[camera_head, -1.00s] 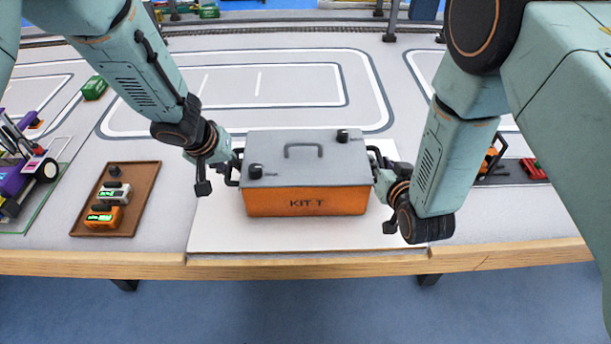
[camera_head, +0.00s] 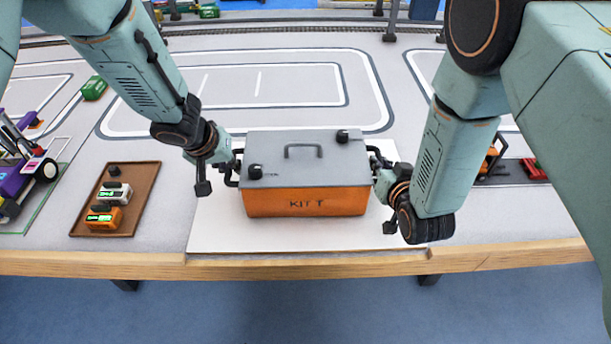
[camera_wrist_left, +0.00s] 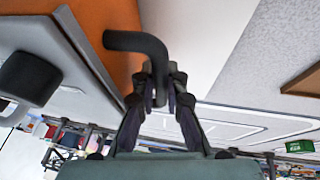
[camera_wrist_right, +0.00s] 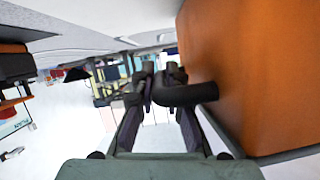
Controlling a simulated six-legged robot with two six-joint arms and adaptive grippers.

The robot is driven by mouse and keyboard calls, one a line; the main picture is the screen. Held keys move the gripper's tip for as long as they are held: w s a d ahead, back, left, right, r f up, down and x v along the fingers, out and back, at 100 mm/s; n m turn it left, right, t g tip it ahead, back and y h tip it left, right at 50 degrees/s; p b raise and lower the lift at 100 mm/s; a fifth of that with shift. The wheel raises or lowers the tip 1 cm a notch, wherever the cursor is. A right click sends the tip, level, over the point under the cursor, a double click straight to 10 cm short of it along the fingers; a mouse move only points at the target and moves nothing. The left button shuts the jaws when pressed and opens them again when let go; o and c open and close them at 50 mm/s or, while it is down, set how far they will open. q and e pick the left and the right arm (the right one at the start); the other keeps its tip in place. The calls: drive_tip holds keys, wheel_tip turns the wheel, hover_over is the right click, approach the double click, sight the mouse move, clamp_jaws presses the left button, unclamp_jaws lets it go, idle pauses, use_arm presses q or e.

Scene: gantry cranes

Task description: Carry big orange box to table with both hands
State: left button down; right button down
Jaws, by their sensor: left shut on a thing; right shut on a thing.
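The big orange box (camera_head: 307,201) has a grey lid with a grey top handle, black knobs and the marking "KIT T". It sits upright over a white board (camera_head: 310,238) on the table (camera_head: 420,262); I cannot tell whether it touches the board. My left gripper (camera_head: 233,168) is shut on the black side handle at its left end, and the left wrist view shows the fingers (camera_wrist_left: 160,90) around that handle (camera_wrist_left: 140,42). My right gripper (camera_head: 376,165) is shut on the right side handle, seen between the fingers (camera_wrist_right: 152,85) in the right wrist view.
A brown tray (camera_head: 141,205) with a white and an orange device stands left of the board. A purple wheeled model (camera_head: 15,182) is at the far left. A green block (camera_head: 94,87) lies behind the tray. White-lined track covers the surface behind the box.

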use_arm(q)
drive_tip(key=shift+w+r, duration=0.1)
drive_tip(key=shift+r, duration=0.1)
use_arm(e)
drive_tip(key=shift+w+r, duration=0.1)
drive_tip(key=shift+r, duration=0.1)
